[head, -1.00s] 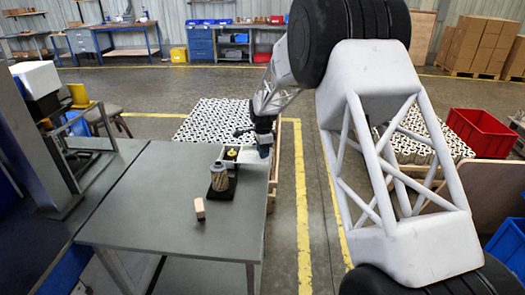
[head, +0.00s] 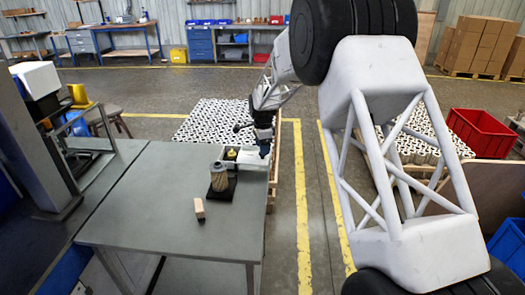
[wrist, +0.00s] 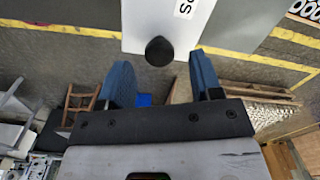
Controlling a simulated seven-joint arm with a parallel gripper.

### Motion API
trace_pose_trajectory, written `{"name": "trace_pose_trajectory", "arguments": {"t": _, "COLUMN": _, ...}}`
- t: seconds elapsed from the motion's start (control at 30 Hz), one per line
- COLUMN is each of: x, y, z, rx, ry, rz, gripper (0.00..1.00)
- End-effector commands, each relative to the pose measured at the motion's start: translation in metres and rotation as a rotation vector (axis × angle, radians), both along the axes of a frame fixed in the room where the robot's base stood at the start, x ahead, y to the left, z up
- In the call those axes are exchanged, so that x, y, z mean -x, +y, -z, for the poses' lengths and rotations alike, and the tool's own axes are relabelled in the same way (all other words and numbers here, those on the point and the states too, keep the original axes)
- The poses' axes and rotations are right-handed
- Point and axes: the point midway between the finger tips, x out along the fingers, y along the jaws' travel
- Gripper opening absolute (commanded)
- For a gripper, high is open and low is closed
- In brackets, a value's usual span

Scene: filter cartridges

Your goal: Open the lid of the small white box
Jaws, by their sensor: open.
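The small white box (head: 253,158) stands at the far right corner of the grey table in the head view. My gripper (head: 264,151) is over its right part and hides some of it. In the wrist view a white surface (wrist: 145,18) with printed lettering and a round black knob (wrist: 160,51) shows at the top. The two blue fingers of my gripper (wrist: 160,66) are apart. The knob appears between and just beyond the fingertips, with a gap on each side. I cannot tell the exact height of the fingers over the knob.
A pleated filter cartridge (head: 219,174) stands on a black base (head: 222,189) just in front of the box. A small wooden block (head: 199,208) is nearer on the table (head: 150,215). Open table lies to the left. The table's right edge is close to the box.

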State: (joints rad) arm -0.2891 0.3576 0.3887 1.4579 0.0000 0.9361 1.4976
Motion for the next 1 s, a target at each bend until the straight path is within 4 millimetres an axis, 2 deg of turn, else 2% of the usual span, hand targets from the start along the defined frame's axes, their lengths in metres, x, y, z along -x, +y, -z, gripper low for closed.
{"name": "trace_pose_trajectory", "arguments": {"t": 0.2, "x": 0.0, "y": 0.0, "z": -0.028, "rx": 0.0, "ry": -0.001, "rz": 0.0, "gripper": 0.59}}
{"name": "trace_pose_trajectory", "arguments": {"t": 0.4, "x": 0.0, "y": 0.0, "z": -0.049, "rx": 0.0, "ry": 0.0, "rz": 0.0, "gripper": 0.59}}
{"name": "trace_pose_trajectory", "arguments": {"t": 1.0, "x": 0.002, "y": -0.002, "z": -0.058, "rx": 0.0, "ry": 0.0, "rz": -0.004, "gripper": 0.59}}
